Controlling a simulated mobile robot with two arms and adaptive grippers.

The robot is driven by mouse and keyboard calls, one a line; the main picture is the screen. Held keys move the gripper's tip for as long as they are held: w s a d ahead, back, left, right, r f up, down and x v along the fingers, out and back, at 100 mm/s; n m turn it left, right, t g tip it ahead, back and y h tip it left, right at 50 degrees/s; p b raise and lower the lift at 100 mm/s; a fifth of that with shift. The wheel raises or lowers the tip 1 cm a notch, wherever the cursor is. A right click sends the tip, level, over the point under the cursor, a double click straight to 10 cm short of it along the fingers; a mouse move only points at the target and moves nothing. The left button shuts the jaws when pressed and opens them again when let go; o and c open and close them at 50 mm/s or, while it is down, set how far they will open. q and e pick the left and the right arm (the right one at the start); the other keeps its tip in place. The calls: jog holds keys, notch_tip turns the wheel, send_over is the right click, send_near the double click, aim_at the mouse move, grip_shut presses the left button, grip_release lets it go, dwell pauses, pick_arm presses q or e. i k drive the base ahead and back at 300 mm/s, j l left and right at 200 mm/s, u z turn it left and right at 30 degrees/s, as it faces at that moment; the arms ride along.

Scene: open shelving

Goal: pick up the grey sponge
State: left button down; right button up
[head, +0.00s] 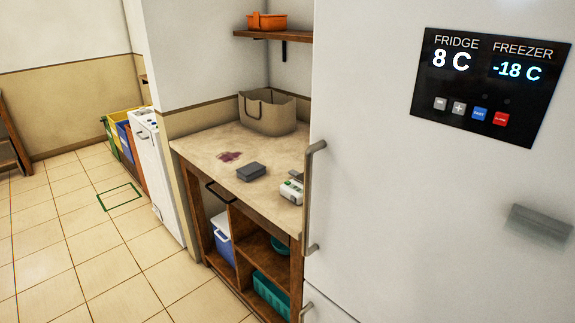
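The grey sponge (251,172) is a small dark grey block lying flat on the beige countertop (205,151). It sits near the middle of the counter, to the right of a dark reddish stain (229,157). A small white device with green marks (291,191) lies to its right, close to the fridge. Neither of my grippers shows in the head view.
A large white fridge (390,200) with a vertical handle (311,200) fills the right side and hides part of the counter. A beige basket (267,113) stands at the counter's back. An orange container (267,21) sits on a wall shelf. Tiled floor at left is open.

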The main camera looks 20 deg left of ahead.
aim_at(247, 174)
jog(key=i+j+z, duration=0.25)
jog(key=j, duration=0.65)
jog(key=i+j+z, duration=0.1)
jog(key=j+z, duration=0.15)
jog(key=j, duration=0.65)
jog(key=j+z, duration=0.25)
jog(key=j, duration=0.65)
jog(key=i, duration=0.05)
